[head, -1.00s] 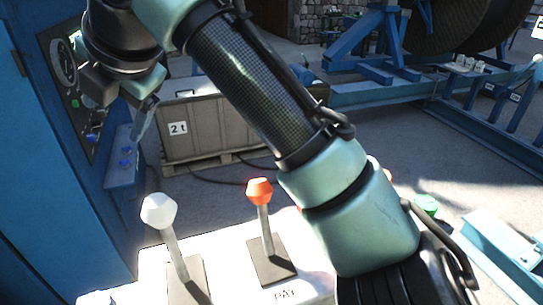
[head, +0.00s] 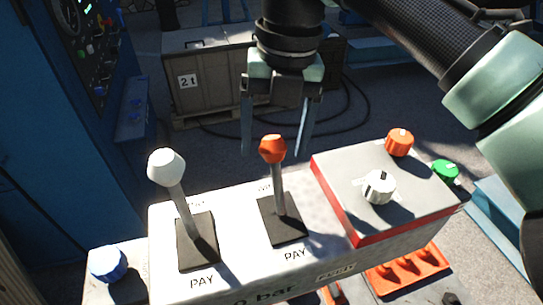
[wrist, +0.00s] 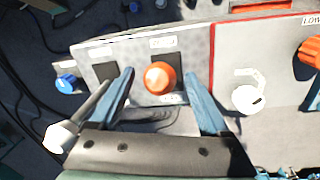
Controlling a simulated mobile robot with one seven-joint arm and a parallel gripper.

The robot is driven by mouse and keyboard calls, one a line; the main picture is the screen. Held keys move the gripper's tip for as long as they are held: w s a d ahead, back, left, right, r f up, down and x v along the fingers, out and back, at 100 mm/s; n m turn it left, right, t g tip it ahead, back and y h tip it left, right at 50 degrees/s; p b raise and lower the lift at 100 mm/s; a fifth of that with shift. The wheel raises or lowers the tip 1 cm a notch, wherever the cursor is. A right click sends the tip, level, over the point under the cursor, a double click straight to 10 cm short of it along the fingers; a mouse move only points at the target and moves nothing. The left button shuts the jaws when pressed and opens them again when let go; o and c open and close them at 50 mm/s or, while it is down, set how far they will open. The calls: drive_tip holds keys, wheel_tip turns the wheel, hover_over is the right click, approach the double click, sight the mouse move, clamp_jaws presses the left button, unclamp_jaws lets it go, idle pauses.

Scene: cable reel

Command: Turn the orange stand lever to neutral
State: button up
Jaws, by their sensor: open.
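The orange stand lever (head: 272,150) stands on the white control box (head: 237,263). It has an orange knob on a grey stem, rising from a dark square plate with PAY marked in front of it. The stem leans slightly back in the head view. My gripper (head: 277,150) is open, its two fingers pointing down behind the knob in the head view. In the wrist view the orange knob (wrist: 160,78) shows between and just beyond the fingertips of my gripper (wrist: 160,90). I see no contact with it.
A white-knobbed lever (head: 167,168) stands to the left. A raised grey panel with a white dial (head: 378,187) and an orange knob (head: 399,142) is to the right. A blue knob (head: 108,263) is at lower left. A 2 t crate (head: 205,80) stands behind.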

sight(271, 163)
drive_tip(key=shift+a+f+p, duration=0.15)
drive_tip(key=shift+f, duration=1.05)
drive_tip(key=shift+a+f+p, duration=0.1)
drive_tip(key=shift+f+p, duration=0.05)
drive_tip(key=shift+f, duration=1)
clamp_jaws()
